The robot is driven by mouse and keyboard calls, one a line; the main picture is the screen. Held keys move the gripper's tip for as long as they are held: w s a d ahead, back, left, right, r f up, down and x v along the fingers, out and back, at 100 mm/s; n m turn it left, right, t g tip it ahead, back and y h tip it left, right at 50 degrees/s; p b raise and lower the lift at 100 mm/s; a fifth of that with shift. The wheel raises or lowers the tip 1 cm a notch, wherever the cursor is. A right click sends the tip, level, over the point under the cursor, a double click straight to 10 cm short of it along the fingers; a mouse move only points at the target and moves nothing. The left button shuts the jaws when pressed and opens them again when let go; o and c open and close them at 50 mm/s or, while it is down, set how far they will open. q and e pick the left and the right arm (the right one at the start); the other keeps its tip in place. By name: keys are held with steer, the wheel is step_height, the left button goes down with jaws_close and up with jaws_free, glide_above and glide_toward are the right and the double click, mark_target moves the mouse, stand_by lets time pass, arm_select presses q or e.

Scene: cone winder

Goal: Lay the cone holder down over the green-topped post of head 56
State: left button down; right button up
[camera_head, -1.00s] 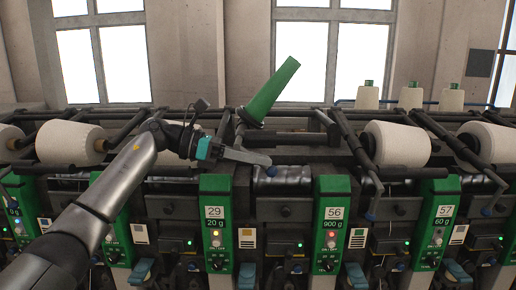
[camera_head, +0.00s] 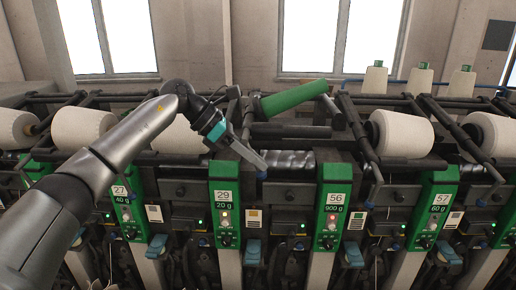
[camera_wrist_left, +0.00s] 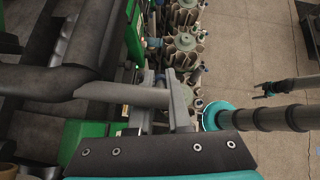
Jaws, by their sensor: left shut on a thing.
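The cone holder of head 56 carries a bare green tube (camera_head: 295,98), which lies nearly level behind the machine front in the head view. The green-topped post (camera_head: 333,205) of head 56 stands below it, to the right of my gripper. My left gripper (camera_head: 240,152) is shut on the holder's grey handle, left of and above that post. In the left wrist view, the grey handle (camera_wrist_left: 105,94) runs in from the left to the fingers (camera_wrist_left: 162,108). A small dark claw-like shape at that view's right may be my right gripper, too small to read.
Head 29's green post (camera_head: 225,205) stands just below my left gripper. Head 57's post (camera_head: 438,208) and a full white cone (camera_head: 400,133) are to the right. Several white cones stand on the back shelf. In the left wrist view, open floor (camera_wrist_left: 245,45) lies at the right.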

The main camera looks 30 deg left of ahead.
arm_select(q)
steer(key=shift+s+a+f+g+y+p, duration=0.2)
steer(key=shift+g+y+p, duration=0.15)
steer(key=shift+y+p, duration=0.15)
steer(key=shift+s+a+f+g+y+p, duration=0.15)
steer(key=shift+g+y+p, duration=0.25)
steer(key=shift+y, duration=0.2)
steer(key=shift+s+a+f+g+y, duration=0.15)
steer(key=shift+a+g+y, duration=0.25)
steer(key=shift+y, duration=0.5)
steer(key=shift+a, duration=0.1)
steer(key=c, duration=0.9)
jaws_free()
steer(key=shift+s+a, duration=0.1)
steer(key=shift+o, duration=0.2)
steer(key=v, duration=1.5)
steer(key=shift+r+b, duration=0.2)
steer(key=shift+b, duration=0.2)
